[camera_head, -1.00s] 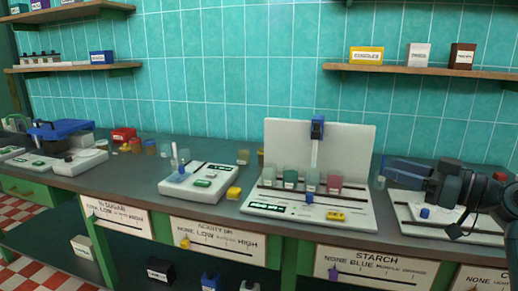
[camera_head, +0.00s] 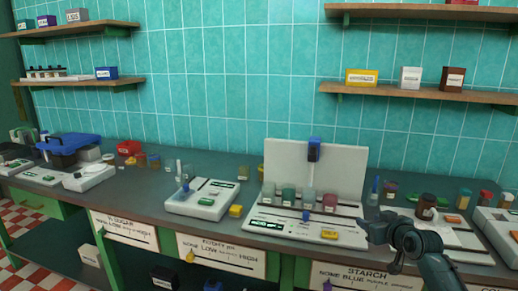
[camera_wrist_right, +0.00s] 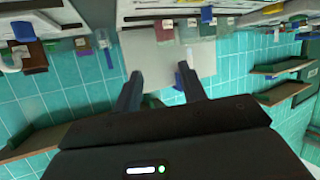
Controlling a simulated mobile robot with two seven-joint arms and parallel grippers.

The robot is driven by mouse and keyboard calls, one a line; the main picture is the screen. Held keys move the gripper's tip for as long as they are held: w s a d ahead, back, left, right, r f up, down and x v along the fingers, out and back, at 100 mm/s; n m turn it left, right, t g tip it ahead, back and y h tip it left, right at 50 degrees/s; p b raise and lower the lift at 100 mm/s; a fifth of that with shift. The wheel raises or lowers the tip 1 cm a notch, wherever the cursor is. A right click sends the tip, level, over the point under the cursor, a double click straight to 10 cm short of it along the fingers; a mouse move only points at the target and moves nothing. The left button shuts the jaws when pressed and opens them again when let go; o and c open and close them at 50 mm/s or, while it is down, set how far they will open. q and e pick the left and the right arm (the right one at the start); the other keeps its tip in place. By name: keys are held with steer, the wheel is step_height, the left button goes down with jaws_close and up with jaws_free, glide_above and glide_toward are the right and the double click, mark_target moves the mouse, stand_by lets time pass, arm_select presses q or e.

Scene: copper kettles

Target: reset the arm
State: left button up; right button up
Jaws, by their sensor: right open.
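My right gripper (camera_head: 375,232) comes in from the lower right in the head view, above the counter's front edge and beside the white colour-test station. In the right wrist view its two fingers (camera_wrist_right: 165,92) are spread apart with nothing between them. That view appears upside down, with the white panel of the station (camera_wrist_right: 170,60) beyond the fingers. In the head view the station (camera_head: 300,228) has a tall white back panel, a blue-topped post and a row of small tinted cups (camera_head: 288,195). My left gripper is not in view.
A white device (camera_head: 203,198) and a yellow block (camera_head: 236,211) stand left of the station. Brown jars (camera_head: 426,205) and small bottles stand on the right of the counter. Wooden shelves (camera_head: 420,94) hold boxes above. A blue-lidded device (camera_head: 68,145) is at far left.

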steer(key=w+d+r+t+h, duration=0.1)
steer(key=d+r+t+h, duration=0.3)
steer(key=d+r, duration=0.15)
steer(key=s+a+f+n+g+y, duration=0.1)
steer(key=s+a+f+g+y, duration=0.1)
steer(key=s+a+f, duration=0.7)
steer(key=s+a+f+n+g+y, duration=0.15)
steer(key=s+a+f, duration=0.25)
steer(key=s+f, duration=0.55)
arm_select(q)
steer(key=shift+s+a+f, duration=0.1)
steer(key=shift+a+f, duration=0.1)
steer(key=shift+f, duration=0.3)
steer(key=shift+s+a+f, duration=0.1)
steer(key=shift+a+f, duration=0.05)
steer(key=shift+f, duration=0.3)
arm_select(e)
steer(key=s+a+f+g, duration=0.1)
steer(key=s+a+f, duration=0.1)
steer(key=s, duration=0.5)
steer(key=s+a+f+m+g+y, duration=0.1)
steer(key=s+a+f, duration=0.2)
steer(key=s, duration=0.4)
steer(key=s+a+f+m+g+y, duration=0.1)
steer(key=s+a+f, duration=0.1)
steer(key=s+a, duration=0.2)
steer(key=s, duration=0.3)
steer(key=shift+f, duration=0.35)
